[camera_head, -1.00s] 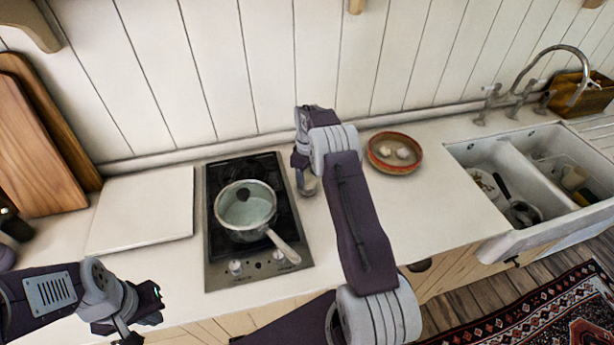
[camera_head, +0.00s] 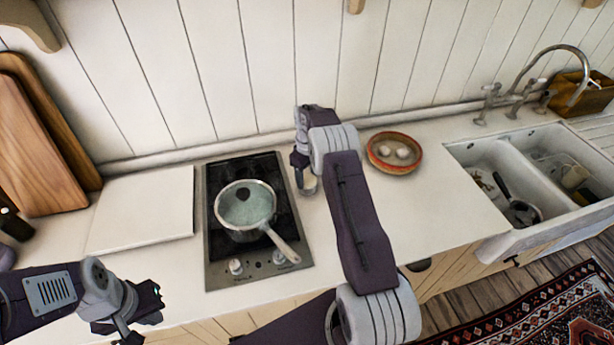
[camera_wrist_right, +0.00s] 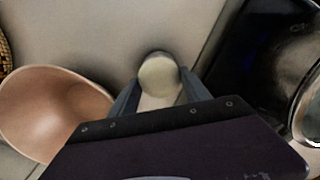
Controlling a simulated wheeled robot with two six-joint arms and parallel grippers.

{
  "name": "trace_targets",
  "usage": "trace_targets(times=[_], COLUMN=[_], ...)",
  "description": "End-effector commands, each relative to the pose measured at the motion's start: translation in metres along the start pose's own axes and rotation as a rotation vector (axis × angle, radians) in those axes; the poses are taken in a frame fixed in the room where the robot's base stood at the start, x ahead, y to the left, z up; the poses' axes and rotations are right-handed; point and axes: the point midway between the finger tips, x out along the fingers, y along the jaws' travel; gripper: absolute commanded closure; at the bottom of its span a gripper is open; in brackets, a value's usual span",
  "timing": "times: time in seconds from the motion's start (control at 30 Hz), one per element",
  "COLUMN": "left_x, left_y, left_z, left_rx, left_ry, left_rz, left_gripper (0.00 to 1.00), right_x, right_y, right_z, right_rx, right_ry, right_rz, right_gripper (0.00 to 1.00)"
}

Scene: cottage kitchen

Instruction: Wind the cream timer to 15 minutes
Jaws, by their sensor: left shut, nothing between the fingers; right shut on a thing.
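The cream timer (camera_wrist_right: 159,76) shows in the right wrist view as a small pale round top between the fingertips. In the head view a small pale part of the timer (camera_head: 308,184) shows below my right wrist, and the arm hides the rest. My right gripper (camera_wrist_right: 160,92) is shut on the timer from above, one finger on each side. The dial marks are too small to read. My left gripper (camera_head: 140,322) is shut and empty at the lower left, near the counter's front edge, far from the timer.
A hob (camera_head: 222,267) with a saucepan (camera_head: 245,205) stands left of the timer, its handle pointing to the front right. A terracotta bowl (camera_head: 394,166) with eggs stands to the right. A white board (camera_head: 143,210) lies left of the hob. The sink (camera_head: 500,230) is far right.

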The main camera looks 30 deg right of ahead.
Motion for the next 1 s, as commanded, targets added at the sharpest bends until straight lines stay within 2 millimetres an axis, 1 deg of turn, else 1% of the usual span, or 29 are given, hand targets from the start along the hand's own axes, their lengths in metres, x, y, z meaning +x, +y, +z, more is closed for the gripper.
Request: trace_targets(times=[0.37, 0.4, 0.67, 0.77, 0.87, 1.0], left_x=[0.000, 0.000, 0.000, 0.002, 0.008, 0.013], left_y=[0.000, 0.000, 0.000, 0.000, 0.000, 0.000], left_z=[0.000, 0.000, 0.000, 0.000, 0.001, 0.001], left_rx=[0.000, 0.000, 0.000, 0.000, 0.000, 0.000], left_ry=[0.000, 0.000, 0.000, 0.000, 0.000, 0.000], left_rz=[0.000, 0.000, 0.000, 0.000, 0.000, 0.000], left_gripper=[1.00, 1.00, 1.00, 1.00, 1.00, 1.00], right_x=[-0.001, -0.001, 0.000, -0.005, -0.021, -0.055], right_y=[0.000, 0.000, 0.000, 0.000, 0.001, 0.001], right_z=[0.000, 0.000, 0.000, -0.001, -0.001, -0.001], right_rx=[0.000, 0.000, 0.000, 0.000, 0.000, 0.000], right_ry=[0.001, 0.001, 0.000, 0.002, 0.005, 0.005], right_rz=[0.001, 0.001, 0.000, 0.001, 0.004, 0.004], right_gripper=[0.85, 0.35, 0.35, 0.35, 0.35, 0.35])
